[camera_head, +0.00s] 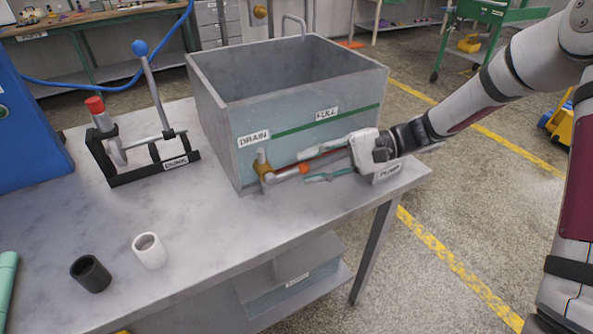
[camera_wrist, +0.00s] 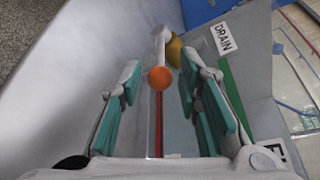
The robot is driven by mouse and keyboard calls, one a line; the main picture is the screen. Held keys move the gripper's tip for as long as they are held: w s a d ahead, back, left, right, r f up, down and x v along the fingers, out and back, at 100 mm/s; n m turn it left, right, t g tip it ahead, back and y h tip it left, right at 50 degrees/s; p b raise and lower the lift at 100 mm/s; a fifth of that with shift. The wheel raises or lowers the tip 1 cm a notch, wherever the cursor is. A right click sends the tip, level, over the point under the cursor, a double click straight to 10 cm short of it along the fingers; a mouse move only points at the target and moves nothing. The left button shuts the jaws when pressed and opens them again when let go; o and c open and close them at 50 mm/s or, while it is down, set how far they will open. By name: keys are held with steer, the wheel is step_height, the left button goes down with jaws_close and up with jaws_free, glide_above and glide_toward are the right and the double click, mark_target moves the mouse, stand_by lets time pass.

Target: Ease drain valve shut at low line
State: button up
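The drain valve has a brass body (camera_head: 262,166) low on the grey tank's front, under the DRAIN label (camera_head: 254,138). Its grey lever ends in an orange knob (camera_head: 304,169) and points sideways to the right, toward my gripper (camera_head: 305,168). In the wrist view the orange knob (camera_wrist: 159,78) lies between the teal finger pads of my gripper (camera_wrist: 158,82), with gaps on both sides. The gripper is open and holds nothing. A red line (camera_head: 325,150) on the tank front runs behind the fingers and is partly hidden. The tank (camera_head: 222,135) has a bluish front; its water level is unclear.
A green line marked FULL (camera_head: 327,113) crosses the tank front higher up. A DUNK lever stand (camera_head: 150,170) with a blue knob is left of the tank. A white cup (camera_head: 149,251) and a black cup (camera_head: 91,273) stand nearer. The PUMP label (camera_head: 389,172) is beside my gripper.

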mark_target(296, 169)
steer(key=shift+x, duration=1.85)
jaws_close()
